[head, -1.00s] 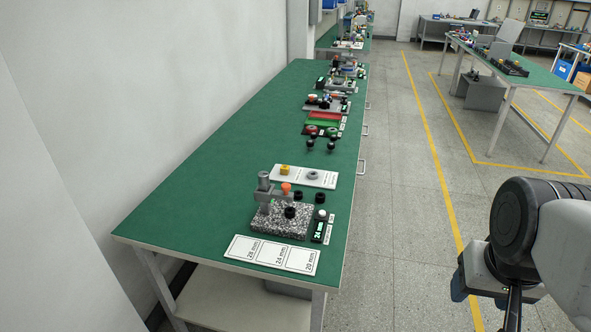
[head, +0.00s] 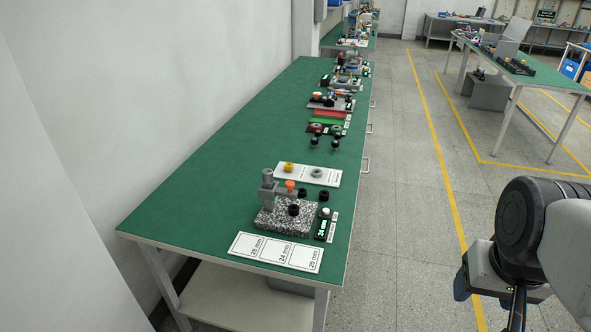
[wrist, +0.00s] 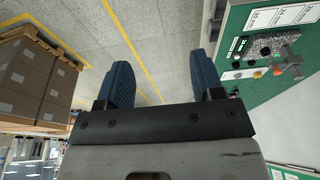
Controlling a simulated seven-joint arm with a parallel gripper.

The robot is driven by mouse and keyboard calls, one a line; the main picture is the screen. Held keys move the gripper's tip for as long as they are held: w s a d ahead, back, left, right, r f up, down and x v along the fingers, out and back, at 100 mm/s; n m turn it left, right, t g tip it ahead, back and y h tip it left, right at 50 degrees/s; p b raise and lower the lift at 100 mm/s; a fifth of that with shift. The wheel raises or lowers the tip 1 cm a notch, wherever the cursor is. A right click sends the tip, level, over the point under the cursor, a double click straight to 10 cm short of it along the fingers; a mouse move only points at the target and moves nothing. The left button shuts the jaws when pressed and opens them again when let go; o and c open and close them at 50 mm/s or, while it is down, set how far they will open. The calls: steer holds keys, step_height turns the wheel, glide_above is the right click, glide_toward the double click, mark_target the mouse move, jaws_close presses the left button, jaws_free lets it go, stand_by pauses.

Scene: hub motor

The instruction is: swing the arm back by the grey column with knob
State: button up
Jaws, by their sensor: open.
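The grey column with knob (head: 267,190) stands upright at the left back of a speckled granite base (head: 285,220) on the green bench. An orange knob (head: 290,186) sits just right of the column, and a black round piece (head: 294,209) is on the base in front. The details of the arm by the column are too small to tell. In the wrist view the granite stand (wrist: 263,45) shows at the upper right. My gripper (wrist: 164,80) is open and empty, with blue fingers apart. It hangs over the floor, right of the bench and well away from the stand.
A white card (head: 276,252) with size fields lies in front of the stand. A small display (head: 321,230) is at its right and a white tray (head: 308,174) behind it. More fixtures line the bench farther back. The wrist view shows stacked cartons (wrist: 35,75). Bare floor lies between.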

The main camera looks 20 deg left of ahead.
steer(key=w+a+r+n, duration=0.1)
steer(key=w+a+r, duration=0.1)
steer(key=w+a, duration=0.35)
steer(key=w+a+r+n, duration=0.2)
steer(key=w, duration=0.7)
steer(key=n+g, duration=0.3)
steer(key=n, duration=0.3)
glide_above(267, 171)
steer(key=f, duration=1.1)
steer(key=shift+d+f, duration=0.2)
steer(key=shift+d, duration=0.15)
steer(key=shift+a+f, duration=0.2)
steer(key=shift+a, duration=0.15)
steer(key=shift+f, duration=0.1)
steer(key=shift+f, duration=3.8)
